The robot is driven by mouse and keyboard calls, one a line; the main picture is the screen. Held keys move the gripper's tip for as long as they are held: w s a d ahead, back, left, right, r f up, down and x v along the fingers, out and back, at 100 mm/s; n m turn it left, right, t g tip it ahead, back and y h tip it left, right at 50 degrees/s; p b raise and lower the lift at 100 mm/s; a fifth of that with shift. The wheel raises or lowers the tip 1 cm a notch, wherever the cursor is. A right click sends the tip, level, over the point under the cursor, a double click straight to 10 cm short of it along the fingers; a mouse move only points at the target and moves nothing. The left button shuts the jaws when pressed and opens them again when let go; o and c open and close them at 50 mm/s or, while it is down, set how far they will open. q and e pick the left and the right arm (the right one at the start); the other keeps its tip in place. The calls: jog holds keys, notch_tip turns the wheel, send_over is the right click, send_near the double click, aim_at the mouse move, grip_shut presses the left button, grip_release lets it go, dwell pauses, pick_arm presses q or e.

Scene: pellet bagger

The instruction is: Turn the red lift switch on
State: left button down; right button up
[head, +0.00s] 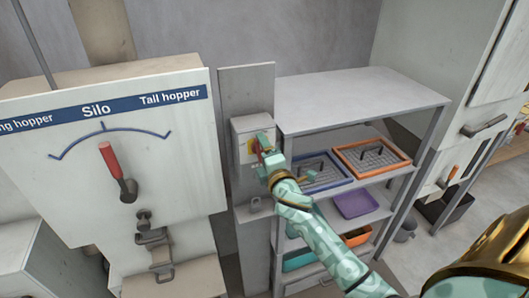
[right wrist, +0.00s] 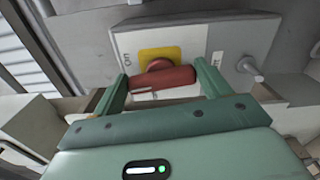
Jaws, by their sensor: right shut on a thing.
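The red lift switch (right wrist: 165,78) is a red handle on a yellow plate (right wrist: 170,54), on the front of a grey box. In the right wrist view the handle lies crosswise between the two green fingers of my right gripper (right wrist: 160,85), which is shut on it. Small lettering stands to either side of the plate; the left one seems to read ON, the right one is unclear. In the head view the switch box (head: 241,130) is on a grey post, and my right gripper (head: 263,152) partly hides the handle. My left gripper is not in view.
Left of the post is a white silo panel (head: 180,130) with a red-handled lever (head: 109,160). On the right a grey shelf (head: 360,88) holds an orange tray (head: 403,148), a blue tray and a purple bin (head: 356,204). A white cabinet stands farther right.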

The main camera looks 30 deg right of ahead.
jog(key=shift+f+m, duration=0.1)
jog(key=shift+m, duration=0.8)
jog(key=o, duration=1)
jog(key=b+v, duration=0.2)
jog(key=v, duration=1.4)
jog(key=shift+s+d, duration=0.1)
jog(key=shift+s, duration=0.1)
